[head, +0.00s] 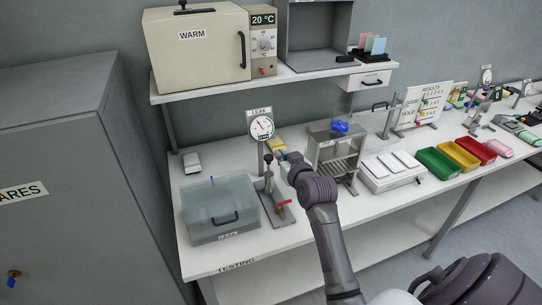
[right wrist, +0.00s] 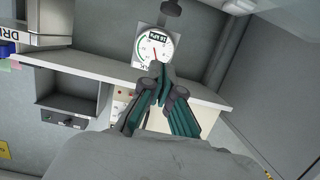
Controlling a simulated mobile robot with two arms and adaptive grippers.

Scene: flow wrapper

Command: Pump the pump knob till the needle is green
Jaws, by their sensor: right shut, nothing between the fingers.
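The leak gauge (head: 261,127) stands on a post at the back of the testing bench. It also shows upside down in the right wrist view (right wrist: 157,47), with a red needle and a green arc at its left edge. The needle appears apart from the green, though it is small. The pump knob (head: 268,158) is a dark knob on a rod below the gauge, by a red lever (head: 283,203). A dark knob (right wrist: 172,7) shows at the top of the wrist view. My right gripper (head: 282,155) is shut and empty, right of the knob and apart from it. My left gripper is out of view.
A clear lidded tank (head: 220,210) stands left of the pump. A grey rack (head: 335,140) with a blue item on top stands close to the right of my gripper. A warm cabinet (head: 195,60) sits on the shelf above. The bench's front edge is clear.

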